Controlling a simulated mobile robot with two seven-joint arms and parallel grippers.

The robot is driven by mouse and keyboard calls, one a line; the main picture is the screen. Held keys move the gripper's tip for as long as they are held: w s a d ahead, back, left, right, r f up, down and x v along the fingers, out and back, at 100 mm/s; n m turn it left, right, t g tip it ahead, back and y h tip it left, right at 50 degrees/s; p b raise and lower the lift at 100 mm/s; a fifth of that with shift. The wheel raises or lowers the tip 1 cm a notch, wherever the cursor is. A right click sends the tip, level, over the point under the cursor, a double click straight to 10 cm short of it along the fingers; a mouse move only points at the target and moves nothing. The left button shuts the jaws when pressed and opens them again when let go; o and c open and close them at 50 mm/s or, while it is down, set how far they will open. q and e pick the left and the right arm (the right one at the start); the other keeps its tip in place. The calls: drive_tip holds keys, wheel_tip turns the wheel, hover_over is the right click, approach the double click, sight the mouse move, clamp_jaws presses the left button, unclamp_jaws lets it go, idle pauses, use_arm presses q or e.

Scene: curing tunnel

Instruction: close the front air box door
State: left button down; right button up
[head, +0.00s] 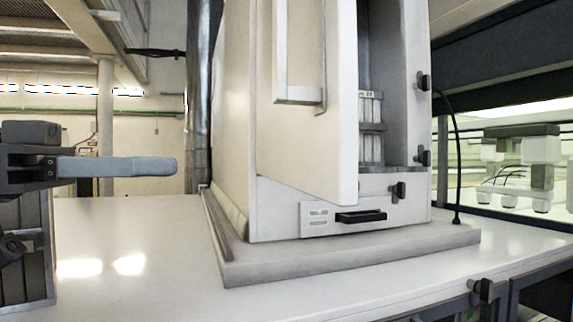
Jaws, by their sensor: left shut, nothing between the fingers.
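The air box (234,120) is a tall off-white cabinet on a grey plinth. Its front door (338,100) stands open, swung out toward me, with a long pale bar handle (298,95) on its face. Behind the door's right edge, the opening shows a dark interior with ribbed light parts (370,125). My left gripper (168,167) is at the left of the head view, shut and empty, its grey fingers pointing right. It is apart from the door, left of the cabinet's side. My right gripper is out of view.
The cabinet's plinth (350,262) sits on a glossy white bench (150,250). Black knobs (398,191) and a black pull (360,216) stick out from the front. A black cable (456,150) runs down at right. The bench left of the cabinet is clear.

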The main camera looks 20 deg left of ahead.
use_arm(q)
drive_tip(key=p, duration=0.1)
approach(311, 167)
drive_tip(key=p+x, duration=0.2)
drive_tip(key=x, duration=0.3)
drive_tip(key=shift+w+d+r, duration=0.1)
drive_tip(key=shift+d, duration=0.1)
drive_tip(key=shift+w+d, duration=0.35)
drive_tip(key=shift+d, duration=0.25)
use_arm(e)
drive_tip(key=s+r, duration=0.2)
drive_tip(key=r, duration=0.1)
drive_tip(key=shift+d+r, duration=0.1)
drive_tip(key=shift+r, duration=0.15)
use_arm(q)
drive_tip(key=shift+w, duration=0.1)
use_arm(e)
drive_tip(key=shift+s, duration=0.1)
